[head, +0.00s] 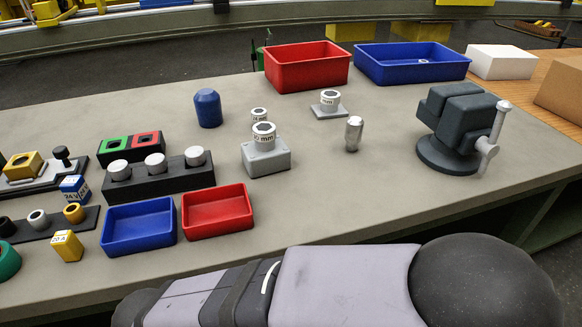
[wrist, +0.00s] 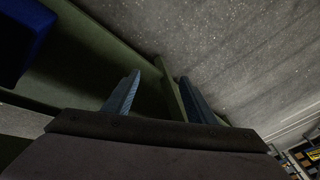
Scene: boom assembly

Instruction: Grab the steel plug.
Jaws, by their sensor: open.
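The fingers point past a green beam toward the grey floor. The plug is not visible in the wrist view. The head view shows my arm across the front, but not the fingers, so the distance from gripper to plug cannot be told.
A dark vise (head: 456,130) stands right of the plug. A grey block with a marked cylinder (head: 266,156) and a small plate with another (head: 330,105) stand left. Red (head: 306,68) and blue (head: 412,65) bins line the back. Small bins (head: 217,211) sit in front.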

